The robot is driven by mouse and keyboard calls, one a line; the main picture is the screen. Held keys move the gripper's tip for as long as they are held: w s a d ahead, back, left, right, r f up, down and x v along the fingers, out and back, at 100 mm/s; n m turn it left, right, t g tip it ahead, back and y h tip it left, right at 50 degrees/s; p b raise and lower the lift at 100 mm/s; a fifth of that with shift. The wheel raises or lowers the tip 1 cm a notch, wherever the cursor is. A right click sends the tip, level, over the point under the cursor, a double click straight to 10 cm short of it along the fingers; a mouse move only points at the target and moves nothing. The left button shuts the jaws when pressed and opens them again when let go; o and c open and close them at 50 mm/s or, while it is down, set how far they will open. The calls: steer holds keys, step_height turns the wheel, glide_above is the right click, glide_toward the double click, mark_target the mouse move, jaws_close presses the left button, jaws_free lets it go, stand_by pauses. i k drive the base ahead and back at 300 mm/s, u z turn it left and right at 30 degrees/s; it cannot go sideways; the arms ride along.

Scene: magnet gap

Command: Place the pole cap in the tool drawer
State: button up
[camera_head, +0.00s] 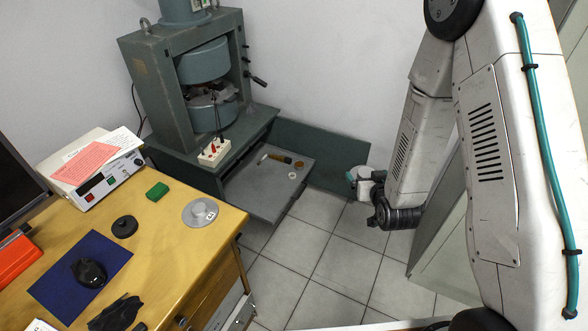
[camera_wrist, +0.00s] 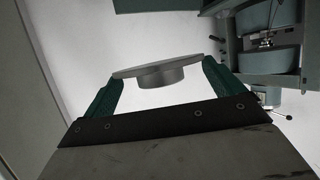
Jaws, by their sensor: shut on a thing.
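My gripper (camera_wrist: 160,82) is shut on a grey flanged disc, the pole cap (camera_wrist: 166,77), held by its rim between the two teal fingers in the wrist view. In the head view my gripper (camera_head: 354,180) is at the right of the magnet, in the air near the wall; the held cap shows there only as a small pale shape. The grey tool drawer (camera_head: 256,200) is pulled out below the magnet, left of my gripper. A screwdriver-like tool (camera_head: 277,158) and a small pale ring (camera_head: 292,176) lie in it.
The magnet (camera_head: 160,85) stands above the drawer. The drawer's front part is bare.

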mark_target(265, 207)
steer(key=u, duration=0.1)
steer(key=i, duration=1)
steer(key=u, duration=0.65)
